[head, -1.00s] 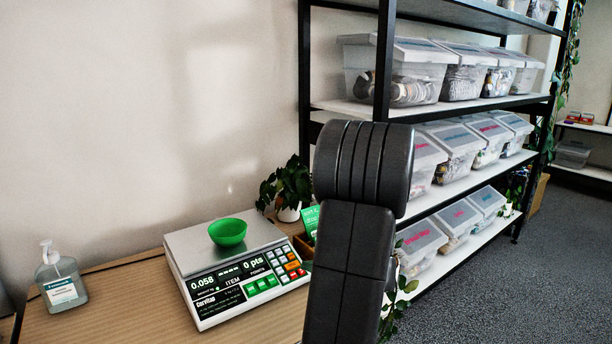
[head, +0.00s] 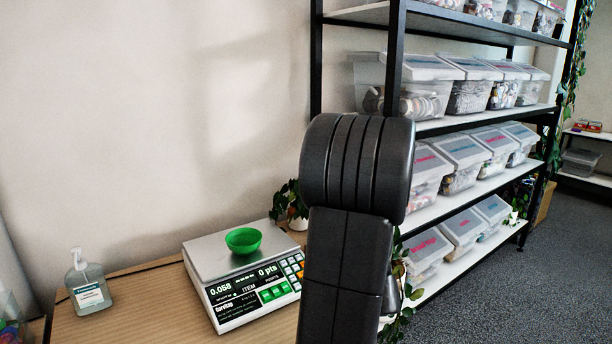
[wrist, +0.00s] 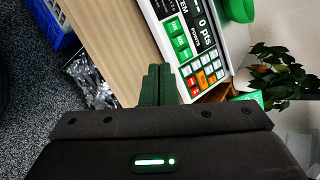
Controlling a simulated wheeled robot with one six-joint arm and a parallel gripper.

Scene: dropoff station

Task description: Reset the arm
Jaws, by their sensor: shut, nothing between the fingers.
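My arm stands upright in the middle of the head view, and my gripper is hidden there. In the wrist view my gripper (wrist: 158,84) is shut, its two dark fingers together with nothing between them. The fingers point toward the edge of the wooden table (wrist: 115,30) and the scale. In the head view the scale (head: 240,299) stands on the table and its display reads 0.058 and 0 pts. A green bowl (head: 243,240) sits on the scale's plate, apart from my gripper.
A pump bottle (head: 88,285) stands on the table's left part. A potted plant (head: 291,205) is behind the scale. A shelf rack (head: 460,205) with several clear lidded bins stands at the right. Grey carpet (head: 500,300) is open at the lower right. A blue crate (wrist: 52,25) shows in the wrist view.

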